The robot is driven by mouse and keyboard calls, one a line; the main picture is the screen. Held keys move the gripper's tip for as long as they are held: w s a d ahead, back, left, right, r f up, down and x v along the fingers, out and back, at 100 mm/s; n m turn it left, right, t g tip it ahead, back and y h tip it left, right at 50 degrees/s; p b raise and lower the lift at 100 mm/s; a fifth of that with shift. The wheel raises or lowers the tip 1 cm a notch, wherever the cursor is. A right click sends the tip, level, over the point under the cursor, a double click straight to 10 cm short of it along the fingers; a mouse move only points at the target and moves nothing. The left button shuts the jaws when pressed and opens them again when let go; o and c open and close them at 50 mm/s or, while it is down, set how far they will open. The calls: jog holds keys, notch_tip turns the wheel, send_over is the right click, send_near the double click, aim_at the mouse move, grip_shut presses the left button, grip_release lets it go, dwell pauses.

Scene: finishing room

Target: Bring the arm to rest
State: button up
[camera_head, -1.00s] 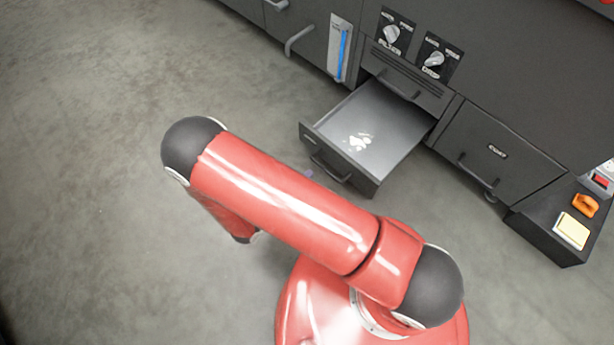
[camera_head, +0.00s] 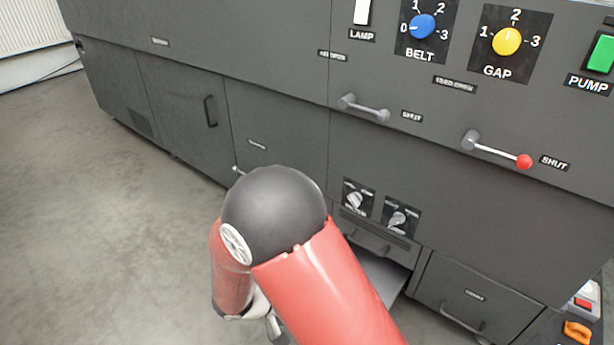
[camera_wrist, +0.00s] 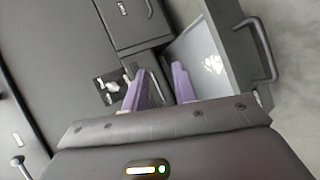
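My red arm (camera_head: 325,285) is bent, its dark elbow cap raised in front of the machine in the head view. My gripper (camera_wrist: 158,86) shows in the wrist view as two purple fingers standing apart, with nothing seen between them. It points toward the machine's front and the pulled-out drawer (camera_wrist: 232,48), which has pale scraps (camera_wrist: 213,63) inside. I cannot tell how far the fingers are from the drawer. In the head view the arm hides most of the open drawer (camera_head: 382,272), and the gripper's fingers are not visible there.
The dark machine front (camera_head: 290,120) spans the back, with a blue belt knob (camera_head: 423,27), a yellow gap knob (camera_head: 507,41) and lever handles (camera_head: 495,150). An orange object (camera_head: 577,332) sits at lower right. The floor (camera_head: 90,230) at left is clear.

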jog(key=s+d+r+m+y+p, duration=0.1)
jog(key=s+d+r+y+p, duration=0.1)
jog(key=r, duration=0.8)
jog(key=s+d+r+m+t+y+p, duration=0.1)
jog(key=s+d+r+y, duration=0.4)
jog(key=r, duration=0.6)
jog(key=s+d+r+m+t+y+p, duration=0.1)
jog(key=s+d+r+m+y+p, duration=0.1)
jog(key=d+r, duration=0.4)
notch_tip(320, 180, up, 5)
jog(key=shift+s+f+y+p, duration=0.1)
jog(key=shift+s+y+p, duration=0.65)
jog(key=shift+y+p, duration=0.35)
